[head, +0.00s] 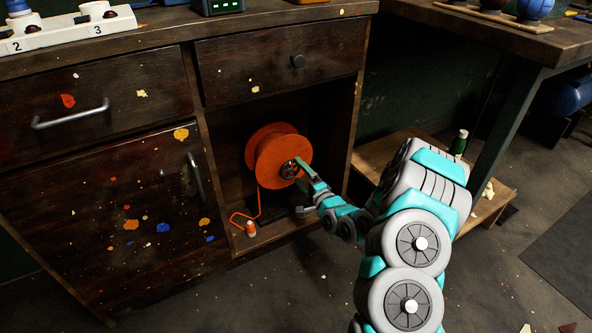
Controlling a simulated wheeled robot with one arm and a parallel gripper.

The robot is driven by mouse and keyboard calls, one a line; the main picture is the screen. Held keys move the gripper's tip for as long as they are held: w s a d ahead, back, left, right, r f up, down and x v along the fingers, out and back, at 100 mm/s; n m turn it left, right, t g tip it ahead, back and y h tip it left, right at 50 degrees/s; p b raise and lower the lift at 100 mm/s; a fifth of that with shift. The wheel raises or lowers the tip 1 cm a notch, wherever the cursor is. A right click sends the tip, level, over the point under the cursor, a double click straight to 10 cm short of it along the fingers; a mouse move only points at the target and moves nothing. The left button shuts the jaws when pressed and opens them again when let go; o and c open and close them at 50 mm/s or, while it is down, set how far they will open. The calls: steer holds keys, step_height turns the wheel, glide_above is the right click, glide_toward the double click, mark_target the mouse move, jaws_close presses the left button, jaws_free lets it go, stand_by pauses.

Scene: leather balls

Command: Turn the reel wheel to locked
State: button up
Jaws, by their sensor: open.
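The orange reel (267,149) stands on its side in the open compartment of the dark wooden cabinet. A dark hub with light marks (289,169) shows at the middle of its front face; its lock marking is too small to read. My gripper (304,187) is open at the front right of the reel, with one finger close to the hub. I cannot tell whether that finger touches it.
A cabinet door with a handle (195,176) is to the left. A low wooden shelf (480,210) with a dark bottle (459,144) stands at right, behind my arm. The floor in front is mostly clear.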

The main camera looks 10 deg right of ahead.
mark_target(297, 168)
steer(key=shift+v, duration=2.25)
steer(key=shift+f+b, duration=0.2)
steer(key=shift+b, duration=0.4)
steer(key=shift+n, duration=0.7)
steer(key=shift+d+r+b+x, duration=0.15)
steer(key=shift+b+x, duration=0.6)
steer(key=shift+x, duration=1.25)
steer(key=shift+d+r+b+x, duration=0.15)
steer(key=shift+b+x, duration=0.6)
steer(key=shift+x, duration=1.2)
steer(key=shift+w, duration=0.1)
steer(key=c, duration=1.1)
steer(key=shift+p, duration=0.3)
